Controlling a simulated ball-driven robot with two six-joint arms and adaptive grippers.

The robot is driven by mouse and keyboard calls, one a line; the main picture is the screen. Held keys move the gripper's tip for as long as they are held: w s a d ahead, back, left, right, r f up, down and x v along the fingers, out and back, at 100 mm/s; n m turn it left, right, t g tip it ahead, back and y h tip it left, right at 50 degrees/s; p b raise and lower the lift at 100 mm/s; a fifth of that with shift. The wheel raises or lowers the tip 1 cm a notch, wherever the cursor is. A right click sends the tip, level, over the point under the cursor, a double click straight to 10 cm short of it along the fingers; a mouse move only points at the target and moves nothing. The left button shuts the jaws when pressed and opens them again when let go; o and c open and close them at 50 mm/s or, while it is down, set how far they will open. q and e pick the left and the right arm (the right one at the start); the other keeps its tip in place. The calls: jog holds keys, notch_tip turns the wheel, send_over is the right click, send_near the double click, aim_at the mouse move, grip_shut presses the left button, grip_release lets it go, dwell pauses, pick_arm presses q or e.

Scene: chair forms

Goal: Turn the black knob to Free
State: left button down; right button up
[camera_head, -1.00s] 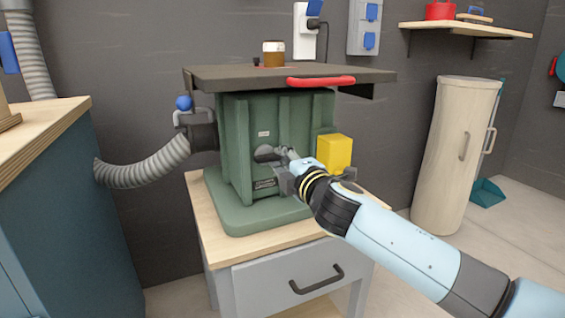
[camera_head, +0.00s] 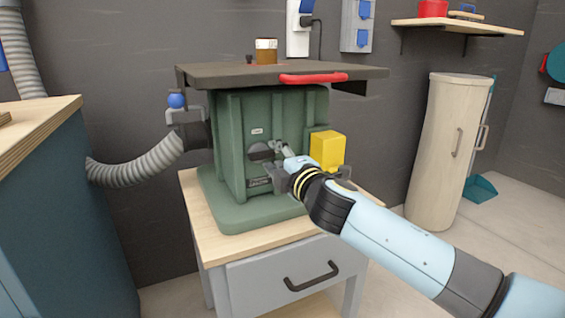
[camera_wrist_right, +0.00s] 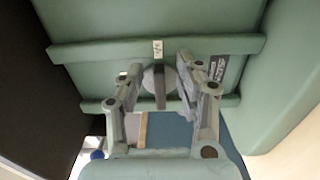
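The black knob (camera_head: 260,151) is a round disc with a raised grip bar on the front of the green machine body (camera_head: 228,150). In the right wrist view the knob (camera_wrist_right: 160,80) looks grey, with its bar upright. My right gripper (camera_head: 274,160) is just right of the knob in the head view. In the wrist view its two fingers (camera_wrist_right: 160,68) are apart, on either side of the knob; I cannot tell whether they touch it. A small white label (camera_wrist_right: 157,49) sits above the knob and a dark plate (camera_wrist_right: 218,68) is to its right; their text is unreadable. My left gripper is out of view.
A yellow box (camera_head: 327,149) is close to the right gripper. The machine's dark top (camera_head: 220,74) with a red bar (camera_head: 313,78) overhangs the knob. A grey hose (camera_head: 135,168) runs left. The machine stands on a wooden-topped cabinet (camera_head: 205,247).

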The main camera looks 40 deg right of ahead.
jog(key=v, duration=1.1)
jog(key=shift+s, duration=0.35)
jog(key=shift+f, duration=0.1)
